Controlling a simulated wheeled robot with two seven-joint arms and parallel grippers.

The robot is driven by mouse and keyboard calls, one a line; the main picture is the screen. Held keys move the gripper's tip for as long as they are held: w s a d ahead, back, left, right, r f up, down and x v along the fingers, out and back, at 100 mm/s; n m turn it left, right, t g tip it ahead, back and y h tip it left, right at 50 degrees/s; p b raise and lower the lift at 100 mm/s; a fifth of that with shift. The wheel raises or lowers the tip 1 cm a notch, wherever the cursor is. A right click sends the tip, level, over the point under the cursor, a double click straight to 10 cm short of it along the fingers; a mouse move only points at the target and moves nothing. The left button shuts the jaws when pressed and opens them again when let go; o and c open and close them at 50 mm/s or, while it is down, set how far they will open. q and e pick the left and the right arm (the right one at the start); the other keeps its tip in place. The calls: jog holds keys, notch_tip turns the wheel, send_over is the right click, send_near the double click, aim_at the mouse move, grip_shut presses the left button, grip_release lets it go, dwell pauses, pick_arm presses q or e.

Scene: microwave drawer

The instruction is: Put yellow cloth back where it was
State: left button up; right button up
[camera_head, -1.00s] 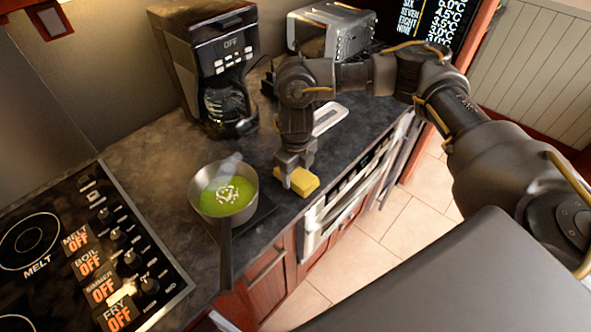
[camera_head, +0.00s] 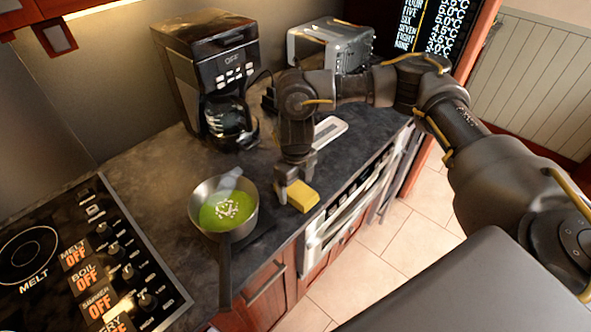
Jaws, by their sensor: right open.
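The yellow cloth (camera_head: 303,196) looks like a small folded block. It lies on the dark counter near the front edge, to the right of the pot. My right gripper (camera_head: 295,192) points down right at the cloth, with its fingers open. One finger is on the cloth's left side; whether they touch I cannot tell. My left gripper does not show.
A pot (camera_head: 224,208) of green soup stands left of the cloth, its handle pointing toward me. A stove (camera_head: 78,262) is at the left. A coffee maker (camera_head: 212,72), a toaster (camera_head: 332,46) and a pale flat object (camera_head: 329,131) are behind.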

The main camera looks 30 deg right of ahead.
aim_at(295, 189)
notch_tip(295, 189, up, 11)
jog(key=b, duration=0.1)
jog(key=shift+b, duration=0.4)
dwell(0.3)
